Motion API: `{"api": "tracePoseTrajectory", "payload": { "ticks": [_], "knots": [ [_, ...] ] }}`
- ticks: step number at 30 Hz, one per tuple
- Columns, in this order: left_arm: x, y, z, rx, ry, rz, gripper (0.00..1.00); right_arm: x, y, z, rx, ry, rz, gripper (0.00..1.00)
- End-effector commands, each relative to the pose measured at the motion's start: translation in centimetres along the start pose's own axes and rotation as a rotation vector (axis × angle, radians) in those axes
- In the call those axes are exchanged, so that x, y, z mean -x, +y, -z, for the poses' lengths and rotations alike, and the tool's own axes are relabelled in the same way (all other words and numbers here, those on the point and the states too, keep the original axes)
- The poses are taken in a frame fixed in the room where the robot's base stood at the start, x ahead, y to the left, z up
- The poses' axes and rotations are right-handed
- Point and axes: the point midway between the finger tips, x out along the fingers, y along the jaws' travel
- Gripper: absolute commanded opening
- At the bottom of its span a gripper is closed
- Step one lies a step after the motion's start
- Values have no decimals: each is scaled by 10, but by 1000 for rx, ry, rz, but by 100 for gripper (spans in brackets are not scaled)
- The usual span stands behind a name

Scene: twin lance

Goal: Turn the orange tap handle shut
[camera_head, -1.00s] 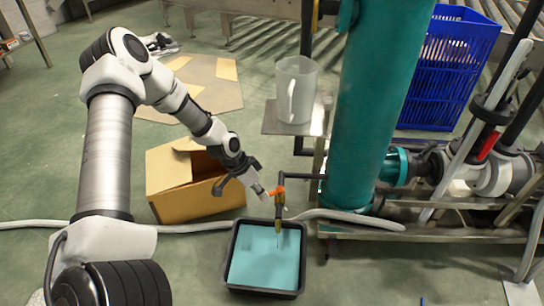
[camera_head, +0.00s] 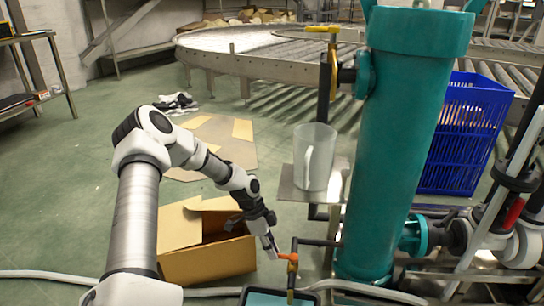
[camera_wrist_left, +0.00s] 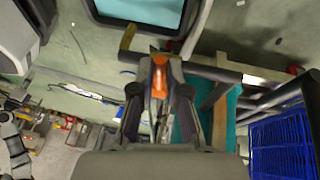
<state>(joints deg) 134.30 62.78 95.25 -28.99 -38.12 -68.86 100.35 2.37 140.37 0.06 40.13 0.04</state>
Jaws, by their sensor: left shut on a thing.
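The orange tap handle (camera_head: 287,257) sits on a brass tap (camera_head: 292,270) at the end of a dark pipe from the teal column. My left gripper (camera_head: 272,253) reaches down to the handle from the upper left. In the left wrist view the orange handle (camera_wrist_left: 160,78) lies between the fingers of my left gripper (camera_wrist_left: 160,95), which is shut on it. The fingers hide part of the handle. Whether liquid runs from the spout cannot be told. My right gripper is in neither view.
A black tray (camera_head: 248,292) of teal liquid is below the tap, cut by the frame edge. An open cardboard box (camera_head: 210,262) stands behind my left gripper. The teal column (camera_head: 385,150), a clear jug (camera_head: 314,155) on a metal shelf and a blue crate (camera_head: 462,135) are to the right.

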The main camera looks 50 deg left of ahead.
Motion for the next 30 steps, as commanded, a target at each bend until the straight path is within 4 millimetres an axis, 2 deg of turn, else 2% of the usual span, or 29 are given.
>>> {"api": "tracePoseTrajectory", "payload": {
  "ticks": [11,12,13,23,26,30],
  "knots": [
    [0,-1,0,-4,-1,1,0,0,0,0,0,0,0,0],
    [0,-1,0,-4,-1,1,29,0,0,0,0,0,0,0],
    [0,-1,0,-4,-1,1,40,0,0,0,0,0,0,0],
    [2,-1,1,-3,1,1,40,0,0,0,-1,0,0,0],
    [10,-1,2,-3,5,1,40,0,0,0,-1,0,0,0],
    [34,-2,2,-4,8,5,40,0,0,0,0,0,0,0]
  ]
}}
